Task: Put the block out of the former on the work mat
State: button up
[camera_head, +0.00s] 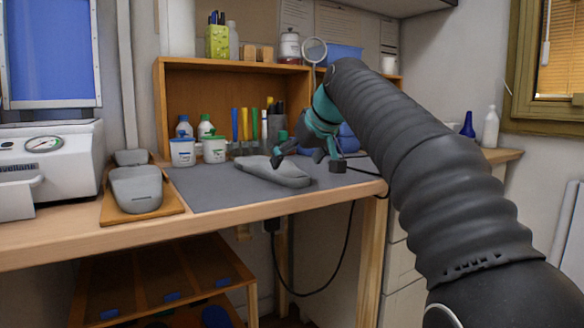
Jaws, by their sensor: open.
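A grey foot-shaped block (265,170) lies on the dark grey work mat (215,190) on the bench. My gripper (308,162) is open and empty. It hangs just above and behind the block's right half, with its fingers spread to left and right. I cannot tell whether the left finger touches the block. A second grey foot-shaped block (137,188) sits on a wooden board (160,211) left of the mat. The former (48,160), a white machine with a gauge, stands at the far left.
White tubs (182,152), bottles and upright coloured tools stand along the mat's back edge, before a wooden shelf (175,90). Blue items sit behind my gripper. A black cable hangs off the bench front. The mat's front left part is clear.

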jog(key=p+v, duration=0.1)
jog(key=v, duration=0.7)
jog(key=shift+s+r, duration=0.15)
jog(key=shift+d, duration=0.15)
jog(key=s+d+f+m+h, duration=0.1)
jog(key=s+d+f, duration=0.4)
jog(key=s+f, duration=0.5)
jog(key=s+d+f+m+g+h, duration=0.1)
jog(key=s+d+f+m+h, duration=0.1)
jog(key=s+f, duration=0.8)
jog(key=s+d+f+m+h, duration=0.2)
jog(key=s+d+f, duration=0.5)
jog(key=f, duration=0.9)
jog(key=s+m, duration=0.1)
jog(key=s, duration=0.2)
jog(key=shift+s+d+m+g, duration=0.3)
jog(key=shift+s+m+g, duration=0.05)
jog(key=shift+m+g, duration=0.05)
